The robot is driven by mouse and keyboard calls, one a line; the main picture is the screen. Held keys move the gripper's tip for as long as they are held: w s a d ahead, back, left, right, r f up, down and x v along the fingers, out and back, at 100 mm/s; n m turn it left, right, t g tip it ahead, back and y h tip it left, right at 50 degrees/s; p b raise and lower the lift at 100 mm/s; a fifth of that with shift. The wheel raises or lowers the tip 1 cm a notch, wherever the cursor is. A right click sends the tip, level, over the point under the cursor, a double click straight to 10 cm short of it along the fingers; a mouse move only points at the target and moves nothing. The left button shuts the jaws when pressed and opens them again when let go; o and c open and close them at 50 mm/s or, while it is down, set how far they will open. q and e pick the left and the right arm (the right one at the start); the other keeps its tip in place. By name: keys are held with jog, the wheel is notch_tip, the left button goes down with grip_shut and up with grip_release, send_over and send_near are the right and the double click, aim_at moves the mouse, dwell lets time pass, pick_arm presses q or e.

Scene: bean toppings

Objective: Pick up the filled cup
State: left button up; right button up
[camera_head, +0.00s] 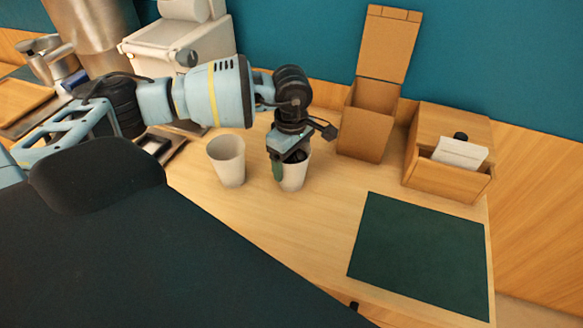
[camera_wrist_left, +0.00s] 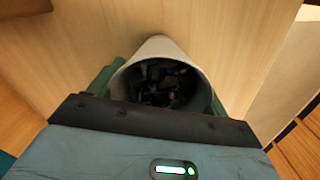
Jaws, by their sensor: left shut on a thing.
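A white cup (camera_head: 294,178) stands on the wooden counter, partly hidden by my left gripper (camera_head: 288,165). In the left wrist view the same cup (camera_wrist_left: 160,48) holds a heap of dark pieces, and the green fingers of my left gripper (camera_wrist_left: 160,88) press on both its sides. The left gripper is shut on this cup. Whether the cup's base touches the counter is hard to tell. A second white cup (camera_head: 228,160) stands upright just to the left, apart from the gripper; its contents are not clear. My right gripper is not in view.
A tall open cardboard box (camera_head: 367,125) and a wooden box with a white card (camera_head: 450,170) stand at the back right. A dark green mat (camera_head: 420,255) lies bare at the front right. A white machine (camera_head: 180,45) stands at the back left.

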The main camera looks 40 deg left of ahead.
pick_arm(q)
jog(key=shift+c, duration=0.7)
jog(key=shift+r, duration=0.15)
jog(key=shift+r, duration=0.55)
jog(key=s+d+r, duration=0.2)
jog(key=s, duration=0.5)
jog(key=s+d+r, duration=0.1)
jog(key=s+d, duration=0.2)
jog(key=s, duration=0.5)
jog(key=shift+d+r+b, duration=0.2)
jog(key=shift+r+b, duration=0.15)
jog(key=shift+b, duration=0.1)
